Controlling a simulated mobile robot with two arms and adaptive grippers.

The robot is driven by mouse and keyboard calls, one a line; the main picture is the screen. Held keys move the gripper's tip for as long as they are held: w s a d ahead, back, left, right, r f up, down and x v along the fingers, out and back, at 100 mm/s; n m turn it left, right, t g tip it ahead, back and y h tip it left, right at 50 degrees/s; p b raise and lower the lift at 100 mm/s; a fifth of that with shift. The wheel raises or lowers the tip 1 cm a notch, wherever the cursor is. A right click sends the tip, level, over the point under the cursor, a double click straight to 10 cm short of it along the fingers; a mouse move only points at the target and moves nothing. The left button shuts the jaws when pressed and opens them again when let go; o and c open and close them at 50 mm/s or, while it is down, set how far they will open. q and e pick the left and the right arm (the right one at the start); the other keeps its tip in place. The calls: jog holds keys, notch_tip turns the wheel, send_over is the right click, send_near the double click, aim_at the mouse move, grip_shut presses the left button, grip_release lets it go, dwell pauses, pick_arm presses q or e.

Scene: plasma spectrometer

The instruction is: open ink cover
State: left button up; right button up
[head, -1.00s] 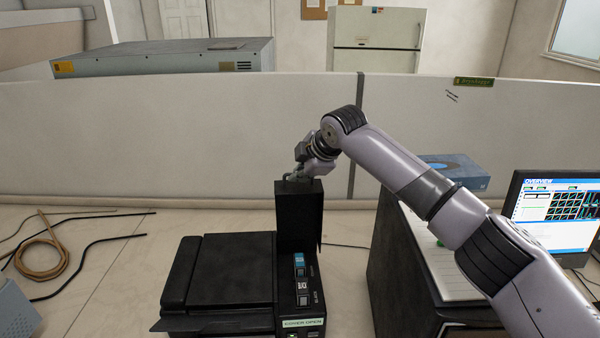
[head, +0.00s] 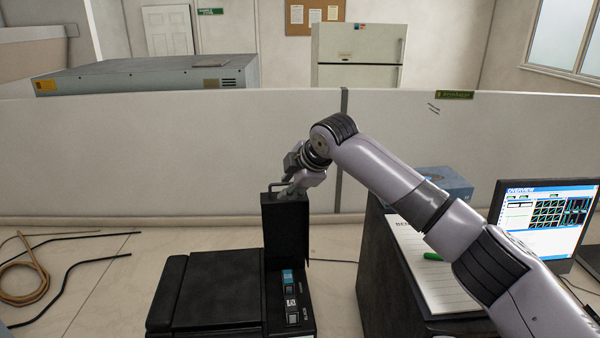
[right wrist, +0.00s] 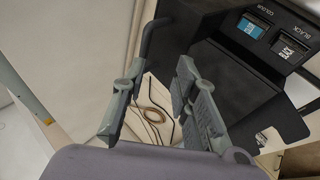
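The black ink cover (head: 286,228) of the printer stands upright in the head view. Beneath it, the ink bay shows a blue-labelled colour cartridge (head: 287,276) and a black cartridge (head: 291,305); both also show in the right wrist view, top right. My right gripper (head: 287,189) is at the top edge of the upright cover. In the right wrist view its fingers (right wrist: 172,52) stand apart with a gap between them, and I see nothing clamped there. Whether a finger touches the cover is unclear. My left gripper is not in view.
The printer's flat black lid (head: 215,285) lies left of the ink bay. A black box with a paper and green pen (head: 432,257) stands right, beside a monitor (head: 545,215). A low partition (head: 180,150) runs behind. Cables (head: 25,275) lie on the left.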

jog(key=v, duration=0.9)
jog(key=shift+s+d+r, duration=0.15)
jog(key=shift+r, duration=0.15)
jog(key=shift+c, duration=0.4)
